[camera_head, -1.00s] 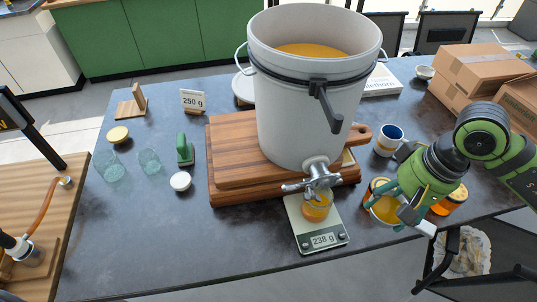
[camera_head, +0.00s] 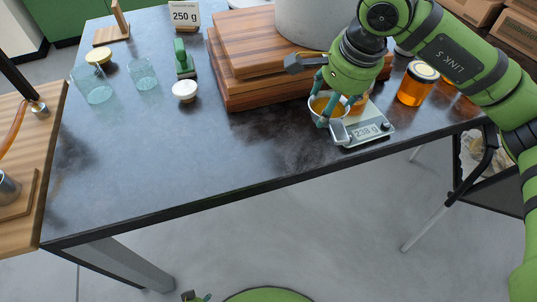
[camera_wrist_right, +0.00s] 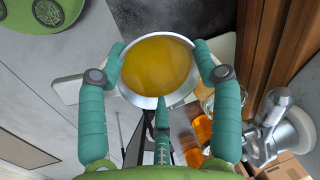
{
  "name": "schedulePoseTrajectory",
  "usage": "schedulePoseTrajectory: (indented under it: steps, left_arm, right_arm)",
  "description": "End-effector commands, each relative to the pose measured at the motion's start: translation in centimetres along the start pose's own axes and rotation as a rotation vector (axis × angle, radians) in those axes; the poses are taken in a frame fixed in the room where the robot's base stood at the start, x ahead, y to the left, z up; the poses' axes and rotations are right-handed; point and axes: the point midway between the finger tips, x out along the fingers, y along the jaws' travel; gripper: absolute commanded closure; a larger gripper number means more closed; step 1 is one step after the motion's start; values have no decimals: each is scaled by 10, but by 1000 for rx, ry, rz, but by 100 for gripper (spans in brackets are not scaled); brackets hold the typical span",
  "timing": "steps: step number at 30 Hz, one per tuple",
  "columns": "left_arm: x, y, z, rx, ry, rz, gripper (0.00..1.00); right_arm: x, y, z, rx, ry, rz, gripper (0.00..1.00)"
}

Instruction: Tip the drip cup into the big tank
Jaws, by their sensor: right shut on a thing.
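The drip cup (camera_head: 315,107), a pale round cup with amber honey in it, is held by my right gripper (camera_head: 336,106) just left of the scale. In the right wrist view the cup (camera_wrist_right: 130,91) sits between the teal fingers (camera_wrist_right: 160,78), its mouth facing the camera. The big tank (camera_head: 306,24) is a light grey bucket on wooden boards. Only its lower wall shows in the head view, and its rim is out of frame. My right arm hides the tank's tap there, but a metal tap (camera_wrist_right: 272,112) shows in the right wrist view.
The scale (camera_head: 376,128) reads 238 g, with a jar partly hidden on it. A honey jar (camera_head: 416,87) stands right of it. Wooden boards (camera_head: 250,85) lie behind the cup. Two glasses (camera_head: 95,88) stand at left. The table's front left is clear.

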Motion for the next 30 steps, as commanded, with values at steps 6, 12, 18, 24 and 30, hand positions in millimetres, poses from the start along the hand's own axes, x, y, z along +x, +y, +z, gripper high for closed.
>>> schedulePoseTrajectory:
  steps: [6,12,18,24,30]
  left_arm:
    - [10,-1,-2,1,12,-2,60]
    - [9,-1,-2,1,12,-1,60]
    - [5,0,2,0,-1,0,60]
    - [-2,3,17,-2,-38,3,60]
    - [-9,4,30,-3,-68,6,60]
  right_arm:
    - [5,-4,0,46,14,-7,87]
    - [5,-4,0,45,13,-6,87]
    - [19,-14,14,41,9,-1,87]
    - [53,-42,44,41,8,-1,87]
    - [82,-65,68,43,10,-3,87]
